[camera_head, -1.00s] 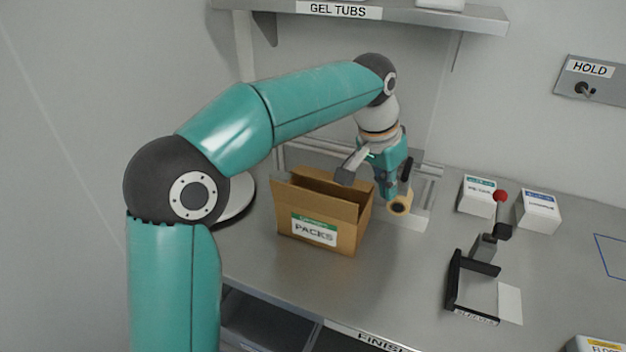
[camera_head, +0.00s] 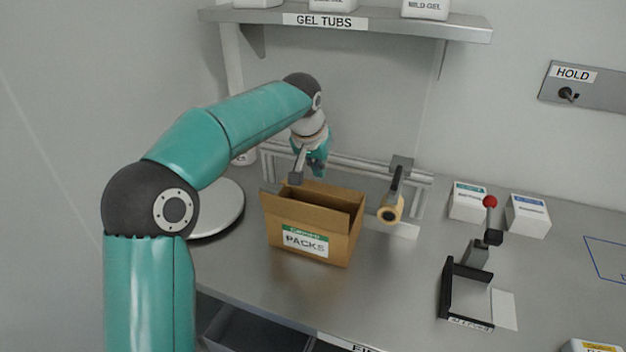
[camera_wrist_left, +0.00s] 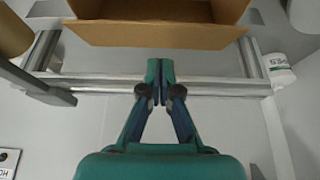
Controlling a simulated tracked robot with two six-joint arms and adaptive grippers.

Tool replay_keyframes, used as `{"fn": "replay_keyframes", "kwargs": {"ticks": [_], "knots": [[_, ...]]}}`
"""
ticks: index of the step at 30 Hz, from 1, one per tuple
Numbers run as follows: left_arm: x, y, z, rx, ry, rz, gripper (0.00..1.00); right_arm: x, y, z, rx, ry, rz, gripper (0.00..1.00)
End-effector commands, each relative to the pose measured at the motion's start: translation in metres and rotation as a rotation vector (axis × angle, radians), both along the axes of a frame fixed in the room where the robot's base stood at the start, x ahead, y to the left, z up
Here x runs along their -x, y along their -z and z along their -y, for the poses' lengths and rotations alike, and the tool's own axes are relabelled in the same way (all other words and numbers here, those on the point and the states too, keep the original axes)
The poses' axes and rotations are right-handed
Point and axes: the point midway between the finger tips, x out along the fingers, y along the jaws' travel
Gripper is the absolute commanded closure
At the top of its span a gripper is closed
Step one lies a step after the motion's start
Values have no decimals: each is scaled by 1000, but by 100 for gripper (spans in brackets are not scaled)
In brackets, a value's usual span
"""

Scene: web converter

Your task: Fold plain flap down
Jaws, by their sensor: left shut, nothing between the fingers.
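The cardboard box (camera_head: 312,235) with a PACKS label stands open on the steel bench in the head view. Its top flaps stand up around the dark opening. In the left wrist view one bare brown flap (camera_wrist_left: 155,36) spreads toward my fingers at the top of the picture. My left gripper (camera_head: 318,168) is behind the box in the head view, near its back rim. In the wrist view its teal fingertips (camera_wrist_left: 153,72) are together and empty, just short of the flap edge. I cannot tell whether they touch it. My right gripper is not in view.
A metal rail frame (camera_head: 350,160) runs behind the box, with a tan roll (camera_head: 391,208) on an arm at the right. A round plate (camera_head: 215,210) is at the left. White cartons (camera_head: 527,215) and a red-knobbed lever fixture (camera_head: 470,285) stand right. A shelf (camera_head: 350,22) hangs above.

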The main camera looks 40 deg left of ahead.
Motion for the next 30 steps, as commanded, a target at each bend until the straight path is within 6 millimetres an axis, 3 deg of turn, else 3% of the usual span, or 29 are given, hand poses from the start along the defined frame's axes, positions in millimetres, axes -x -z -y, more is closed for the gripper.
{"fn": "replay_keyframes", "kwargs": {"ticks": [9, 22, 26, 30], "knots": [[11, 28, 4, 0, 4, 2, 100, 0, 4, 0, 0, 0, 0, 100], [12, 30, 5, 0, 4, 4, 100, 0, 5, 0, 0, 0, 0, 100], [12, 35, 5, -5, 4, 19, 100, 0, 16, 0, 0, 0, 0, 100], [14, 42, 6, -15, 4, 66, 100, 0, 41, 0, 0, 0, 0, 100]]}}
